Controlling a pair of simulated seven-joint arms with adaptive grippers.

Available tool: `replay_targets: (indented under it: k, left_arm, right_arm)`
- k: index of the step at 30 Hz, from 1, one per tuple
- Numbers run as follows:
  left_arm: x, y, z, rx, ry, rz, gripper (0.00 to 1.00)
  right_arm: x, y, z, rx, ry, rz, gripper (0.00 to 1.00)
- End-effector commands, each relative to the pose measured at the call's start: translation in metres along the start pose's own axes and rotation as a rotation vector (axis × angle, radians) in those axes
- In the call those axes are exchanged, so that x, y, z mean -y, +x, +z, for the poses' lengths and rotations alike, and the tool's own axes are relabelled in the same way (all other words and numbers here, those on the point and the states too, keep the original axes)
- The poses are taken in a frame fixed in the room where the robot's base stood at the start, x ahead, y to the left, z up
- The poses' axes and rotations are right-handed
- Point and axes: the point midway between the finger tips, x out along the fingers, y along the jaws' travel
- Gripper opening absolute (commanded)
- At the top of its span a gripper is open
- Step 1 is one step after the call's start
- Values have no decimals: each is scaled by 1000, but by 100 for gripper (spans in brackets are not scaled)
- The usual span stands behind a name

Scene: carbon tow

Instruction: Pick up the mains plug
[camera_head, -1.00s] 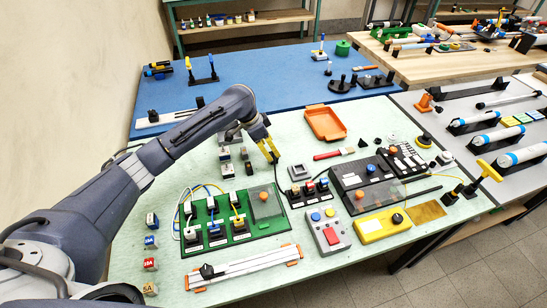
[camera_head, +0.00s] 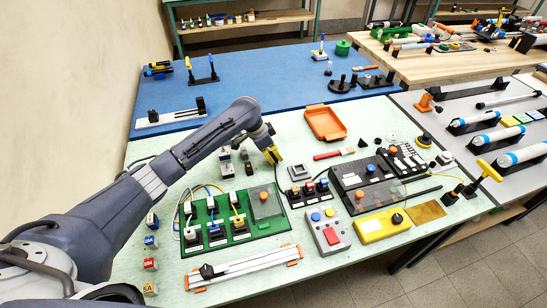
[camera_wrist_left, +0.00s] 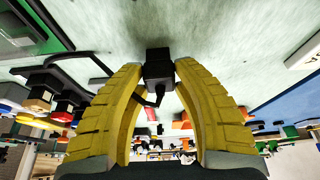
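The mains plug (camera_wrist_left: 158,70) is a small black block with a thin black cable in the left wrist view. It sits between the yellow fingertips of my left gripper (camera_wrist_left: 159,76), which meet its two sides. In the head view my left gripper (camera_head: 272,155) is low over the pale green table, behind the green board, and its fingers are close together. There the fingers hide the plug. I cannot tell whether the plug is clear of the table top. My right gripper is not in view.
The green board (camera_head: 254,228) with sockets and cables lies in front of the gripper. An orange tray (camera_head: 325,123) lies behind.

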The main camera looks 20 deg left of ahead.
Motion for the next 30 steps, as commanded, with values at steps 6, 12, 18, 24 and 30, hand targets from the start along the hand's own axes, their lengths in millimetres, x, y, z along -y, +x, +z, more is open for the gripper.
replay_targets:
  k: [6, 12, 18, 24, 30]
  left_arm:
    - [0, 0, 0, 0, 0, 0, 1]
    - [0, 0, 0, 0, 0, 0, 1]
    - [0, -2, -1, 0, 1, 0, 1]
    - [1, -16, -7, -1, 2, -3, 1]
    - [2, -48, -20, -2, 4, -5, 1]
  right_arm:
    - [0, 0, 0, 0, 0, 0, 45]
    - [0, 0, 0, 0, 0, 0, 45]
    - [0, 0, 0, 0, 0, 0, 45]
    - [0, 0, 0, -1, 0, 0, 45]
    - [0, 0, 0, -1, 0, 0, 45]
